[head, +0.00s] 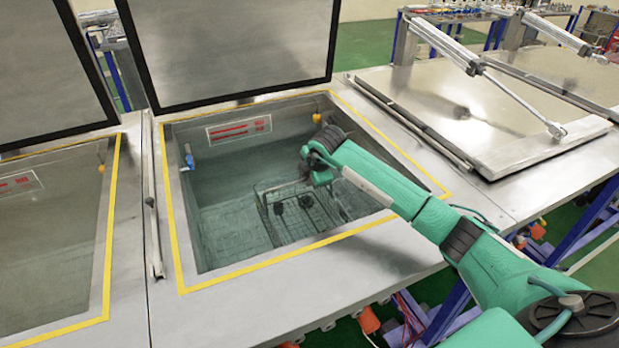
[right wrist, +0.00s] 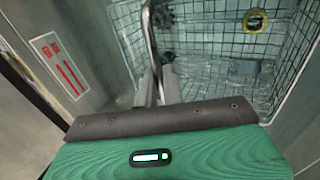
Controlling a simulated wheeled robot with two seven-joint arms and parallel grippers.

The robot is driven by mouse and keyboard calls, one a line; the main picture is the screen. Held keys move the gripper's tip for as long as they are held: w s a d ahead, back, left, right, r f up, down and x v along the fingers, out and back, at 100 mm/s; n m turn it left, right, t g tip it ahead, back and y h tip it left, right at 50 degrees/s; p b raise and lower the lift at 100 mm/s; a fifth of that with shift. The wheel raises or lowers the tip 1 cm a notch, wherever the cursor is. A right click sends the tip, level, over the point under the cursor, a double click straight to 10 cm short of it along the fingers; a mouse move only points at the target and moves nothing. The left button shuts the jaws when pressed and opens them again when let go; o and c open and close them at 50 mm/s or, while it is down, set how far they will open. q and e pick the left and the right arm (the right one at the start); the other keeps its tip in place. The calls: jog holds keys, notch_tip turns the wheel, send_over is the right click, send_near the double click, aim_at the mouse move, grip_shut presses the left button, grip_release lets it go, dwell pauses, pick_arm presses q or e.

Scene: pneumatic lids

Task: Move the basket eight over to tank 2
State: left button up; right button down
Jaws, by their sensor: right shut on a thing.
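A wire basket (head: 296,212) is inside the open middle tank (head: 215,225), with a few dark parts in it. In the right wrist view the basket (right wrist: 205,62) shows its mesh, dark gear-like parts and a yellow ring-shaped part (right wrist: 254,20). My right gripper (head: 322,180) reaches down into the tank from the right, above the basket. In the wrist view its fingers (right wrist: 157,88) are shut on the basket's metal handle (right wrist: 150,40). I cannot tell whether the basket touches the tank bottom. My left gripper is not in view. No tank number is readable.
The middle tank's lid (head: 235,45) stands raised behind it. Another open tank (head: 50,225) lies to the left, its lid (head: 45,75) also raised. To the right a lid (head: 475,110) with a pneumatic cylinder (head: 440,42) is closed. Yellow tape edges both openings.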

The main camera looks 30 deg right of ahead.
jog(key=shift+r, duration=0.1)
